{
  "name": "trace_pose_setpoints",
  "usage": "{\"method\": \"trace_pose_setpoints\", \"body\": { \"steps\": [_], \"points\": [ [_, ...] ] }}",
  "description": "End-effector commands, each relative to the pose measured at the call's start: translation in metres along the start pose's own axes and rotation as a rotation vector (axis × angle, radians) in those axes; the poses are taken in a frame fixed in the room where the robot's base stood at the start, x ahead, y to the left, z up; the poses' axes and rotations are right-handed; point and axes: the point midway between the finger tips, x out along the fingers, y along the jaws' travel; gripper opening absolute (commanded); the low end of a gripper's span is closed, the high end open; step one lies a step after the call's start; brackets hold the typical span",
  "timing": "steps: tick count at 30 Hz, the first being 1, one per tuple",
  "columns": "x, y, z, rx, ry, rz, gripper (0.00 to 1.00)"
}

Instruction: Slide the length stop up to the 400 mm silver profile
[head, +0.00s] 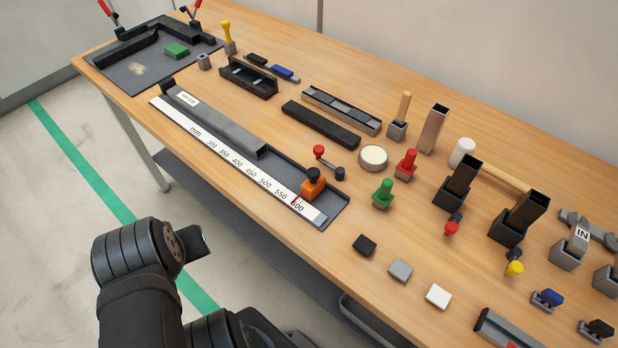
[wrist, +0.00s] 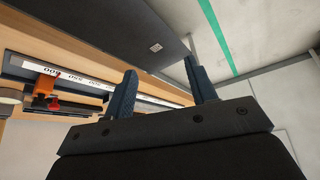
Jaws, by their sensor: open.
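The length stop (head: 315,187), an orange block with a black knob, sits on the dark measuring rail (head: 338,206). Its red pointer is near the 600 mark of the white scale. The grey profile (head: 215,122) lies in the rail with a small label at its far left end. A clear gap separates its right end from the stop. In the wrist view, the orange stop (wrist: 47,83) shows at the left, beyond the fingers. My gripper (wrist: 160,88) is open and empty, with two dark blue fingers apart. It is off the table's front edge, away from the stop.
A red-ended lever (head: 319,151) lies just behind the stop. A round pale tin (head: 373,157) and a green-handled tool (head: 383,193) stand to its right. Black, grey and white blocks (head: 438,296) lie near the front edge. A shelf (head: 245,225) runs below the tabletop.

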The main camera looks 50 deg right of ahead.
Motion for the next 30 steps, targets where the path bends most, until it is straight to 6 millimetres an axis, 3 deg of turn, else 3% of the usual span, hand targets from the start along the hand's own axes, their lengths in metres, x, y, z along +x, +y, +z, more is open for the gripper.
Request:
{"method": "trace_pose_setpoints", "body": {
  "steps": [13, 15, 19, 23, 30],
  "points": [
    [0.0, 0.0, 0.0, 0.003, -0.003, -0.001, 0.52],
    [0.0, 0.0, 0.0, 0.005, -0.004, 0.0, 0.48],
    [-0.005, 0.008, -0.012, 0.044, -0.026, 0.018, 0.48],
    [-0.018, 0.03, -0.04, 0.14, -0.083, 0.061, 0.48],
    [-0.042, 0.101, -0.098, 0.379, -0.216, 0.14, 0.48]
  ]
}}
